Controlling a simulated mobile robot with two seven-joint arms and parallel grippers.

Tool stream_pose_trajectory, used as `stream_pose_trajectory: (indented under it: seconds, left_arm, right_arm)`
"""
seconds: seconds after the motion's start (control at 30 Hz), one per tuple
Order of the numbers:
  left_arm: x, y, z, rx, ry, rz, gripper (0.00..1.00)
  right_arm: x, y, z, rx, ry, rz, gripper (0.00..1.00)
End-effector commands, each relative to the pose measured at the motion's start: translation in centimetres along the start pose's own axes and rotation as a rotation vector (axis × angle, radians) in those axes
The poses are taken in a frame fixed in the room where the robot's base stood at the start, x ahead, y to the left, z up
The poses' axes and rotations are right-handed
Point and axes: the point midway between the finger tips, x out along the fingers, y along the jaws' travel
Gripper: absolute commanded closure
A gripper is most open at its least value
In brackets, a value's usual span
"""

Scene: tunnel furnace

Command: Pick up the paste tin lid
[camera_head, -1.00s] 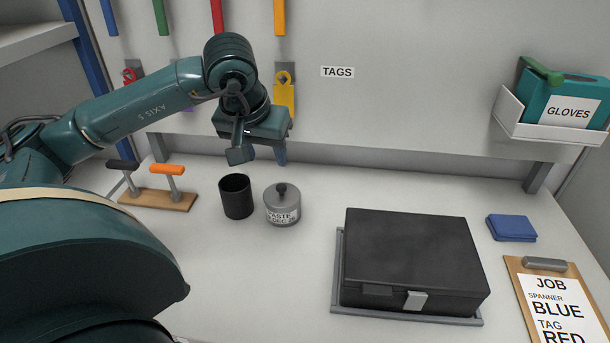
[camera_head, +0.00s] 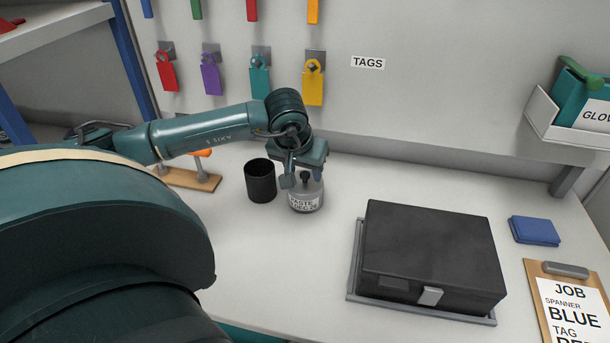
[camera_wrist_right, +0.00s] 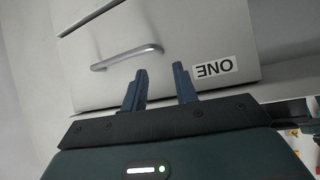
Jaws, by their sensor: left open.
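The paste tin (camera_head: 305,203) is a grey round tin with a white label, standing on the workbench in the head view. Its grey lid (camera_head: 313,188) sits on top, with a dark knob (camera_head: 305,177) in the middle. My left gripper (camera_head: 302,182) is open and reaches down over the tin, its fingers at about the knob's height and partly hiding the lid. I cannot tell whether they touch the knob. My right gripper (camera_wrist_right: 160,88) shows in the right wrist view, open and empty, in front of a white drawer front marked ONE (camera_wrist_right: 214,69).
A black cup (camera_head: 260,181) stands close left of the tin. A black case (camera_head: 432,250) in a grey tray (camera_head: 352,280) is to the right. A wooden stand (camera_head: 190,179) is at the left. A blue cloth (camera_head: 534,231) and a clipboard (camera_head: 540,283) lie at the right.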

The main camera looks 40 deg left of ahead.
Motion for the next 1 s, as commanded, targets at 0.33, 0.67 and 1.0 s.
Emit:
stream_pose_trajectory:
  seconds: [0.33, 0.67, 1.0]
  left_arm:
    - [1.0, -0.02, 0.04, 0.0, 0.0, -0.001, 0.54]
    - [0.95, -0.02, 0.02, 0.0, 0.001, -0.001, 0.81]
    - [0.93, -0.02, 0.0, 0.0, 0.001, -0.001, 1.0]
  right_arm:
    - [0.18, 0.13, 0.37, 0.004, -0.01, 0.005, 0.71]
    - [0.17, 0.16, 0.39, 0.004, -0.011, 0.006, 0.71]
    - [0.04, 0.13, 0.21, 0.005, -0.007, 0.006, 0.71]
